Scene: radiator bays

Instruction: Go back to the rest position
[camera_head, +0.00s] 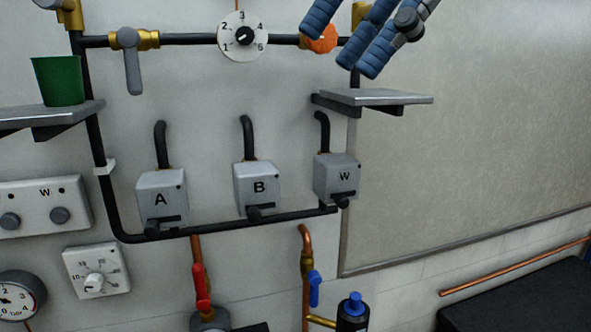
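My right gripper (339,50) comes in at the top right. Its blue padded fingers point down and left and are spread apart, with nothing seen between them. The orange valve knob (321,40) on the black pipe shows between the fingers in the picture. I cannot tell how far the fingers are from it, but they do not close around it. My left gripper is not in view.
A green cup (58,81) stands on the left shelf (40,115). The right shelf (375,97) is empty. A dark bench (520,298) is lower right.

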